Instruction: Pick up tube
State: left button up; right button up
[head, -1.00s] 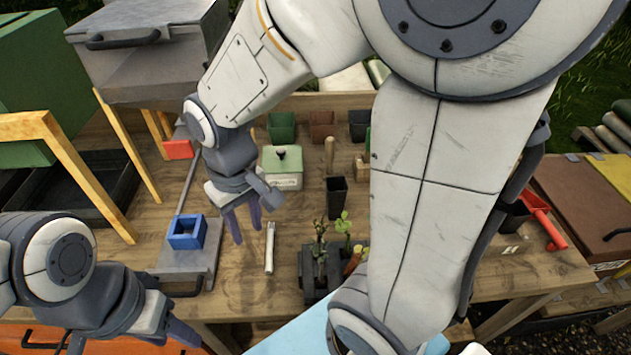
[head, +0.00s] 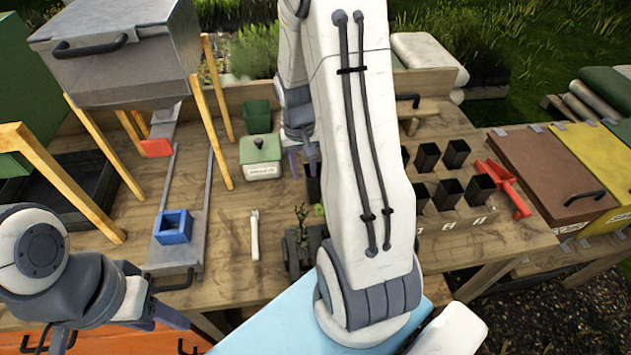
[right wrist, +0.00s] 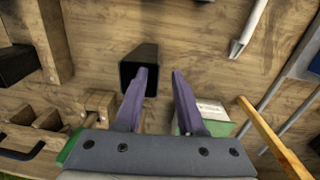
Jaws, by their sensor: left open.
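A black square tube pot (head: 312,190) stands on the wooden bench, mostly hidden behind my right arm in the head view. In the right wrist view the tube (right wrist: 140,62) shows its open mouth, just beyond the fingertips. My right gripper (head: 302,165) is open and empty; its fingers (right wrist: 159,74) are spread, and the left one overlaps the tube's edge in the picture. I cannot tell whether it touches. My left gripper (head: 122,335) is open and empty at the lower left, near the bench's front edge.
A green lidded box (head: 262,171) and a green pot (head: 257,117) stand left of the right gripper. A pale slim tool (head: 254,235) and seedlings (head: 301,215) are in front. Several black pots stand in a wooden rack (head: 470,222) at right. A blue square frame (head: 173,236) sits left.

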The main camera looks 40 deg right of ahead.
aim_at(307, 181)
jog(key=shift+s+d+f+p, duration=0.1)
jog(key=shift+f+p, duration=0.2)
jog(key=shift+f, duration=0.9)
jog(key=shift+s+d+f+p, duration=0.1)
jog(key=shift+f+p, duration=0.15)
jog(key=shift+f, duration=0.9)
grip_shut()
jog(key=shift+r, duration=0.1)
